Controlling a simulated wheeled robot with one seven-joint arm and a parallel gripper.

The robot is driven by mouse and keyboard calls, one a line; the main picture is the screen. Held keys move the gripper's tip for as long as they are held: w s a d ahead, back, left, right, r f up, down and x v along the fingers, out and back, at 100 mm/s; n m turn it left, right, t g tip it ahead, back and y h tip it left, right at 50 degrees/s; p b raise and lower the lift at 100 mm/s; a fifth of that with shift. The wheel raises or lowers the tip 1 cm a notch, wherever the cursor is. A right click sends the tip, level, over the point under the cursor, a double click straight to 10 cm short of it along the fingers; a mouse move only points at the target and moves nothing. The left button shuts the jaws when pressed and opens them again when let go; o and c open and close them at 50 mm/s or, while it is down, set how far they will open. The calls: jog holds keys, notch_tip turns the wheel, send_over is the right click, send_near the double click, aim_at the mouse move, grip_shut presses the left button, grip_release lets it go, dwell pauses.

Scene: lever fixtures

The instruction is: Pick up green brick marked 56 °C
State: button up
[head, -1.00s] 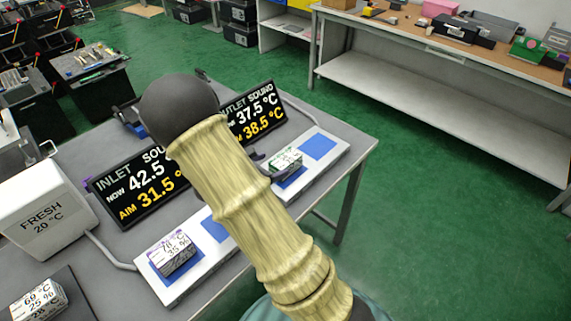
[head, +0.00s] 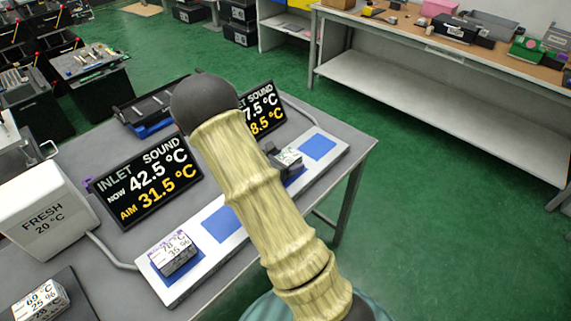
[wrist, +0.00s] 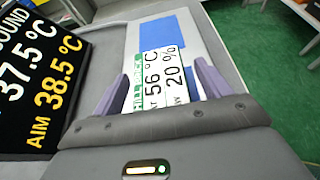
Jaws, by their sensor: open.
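The green brick marked 56 °C (wrist: 160,75) lies face up on a blue pad of the white strip, with "20 %" also printed on it. In the head view the brick (head: 290,158) is partly hidden behind my arm. My gripper (wrist: 161,85) is open in the wrist view, with one purple finger at each side of the brick. I cannot tell whether the fingers touch it. In the head view my arm hides most of the gripper.
The white strip (head: 227,243) also holds a brick marked 78 °C (head: 173,253) and free blue pads (head: 319,147). The inlet sign (head: 146,183) and outlet sign (head: 262,108) stand behind it.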

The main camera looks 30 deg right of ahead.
aim_at(285, 159)
dwell(0.4)
jog(key=c, duration=1.4)
notch_tip(285, 159, up, 10)
jog(key=shift+r, duration=0.1)
